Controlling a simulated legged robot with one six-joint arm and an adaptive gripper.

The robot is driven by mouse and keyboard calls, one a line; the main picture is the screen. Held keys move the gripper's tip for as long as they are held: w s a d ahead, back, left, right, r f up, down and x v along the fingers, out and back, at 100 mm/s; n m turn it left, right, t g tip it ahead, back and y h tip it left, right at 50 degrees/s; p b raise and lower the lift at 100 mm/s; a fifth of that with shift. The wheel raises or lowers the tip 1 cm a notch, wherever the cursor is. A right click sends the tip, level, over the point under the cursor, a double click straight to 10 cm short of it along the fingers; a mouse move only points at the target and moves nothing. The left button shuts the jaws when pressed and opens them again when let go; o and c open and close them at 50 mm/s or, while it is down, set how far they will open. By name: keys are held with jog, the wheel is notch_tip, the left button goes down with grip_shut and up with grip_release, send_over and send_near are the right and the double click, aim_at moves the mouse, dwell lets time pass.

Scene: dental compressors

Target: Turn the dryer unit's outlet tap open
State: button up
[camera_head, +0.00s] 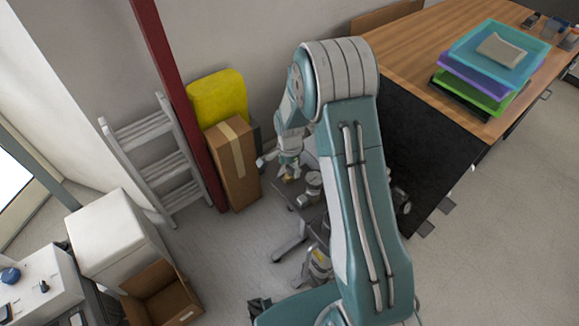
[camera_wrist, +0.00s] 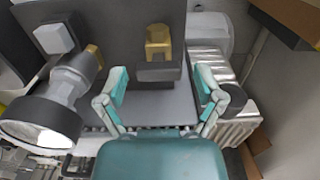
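In the wrist view my gripper (camera_wrist: 161,78) is open, its two teal fingers spread wide with nothing between the tips. A brass-yellow fitting (camera_wrist: 158,42), perhaps the outlet tap, stands on a grey panel (camera_wrist: 176,104) just beyond the fingertips, roughly centred between them. A dark block (camera_wrist: 157,73) sits right below the fitting. No finger appears to touch the fitting. Whether the tap is open or closed cannot be told. In the head view my gripper (camera_head: 289,172) points down over the compressor equipment (camera_head: 310,186), and the tap is too small to make out there.
In the wrist view a grey cylindrical part (camera_wrist: 62,92) stands close on the left. A ribbed silver body (camera_wrist: 212,66) lies on the right. In the head view a cardboard box (camera_head: 233,165) and a red post (camera_head: 180,100) stand left of my gripper. A wooden table (camera_head: 415,50) is at right.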

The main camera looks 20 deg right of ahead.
jog(key=c, duration=0.7)
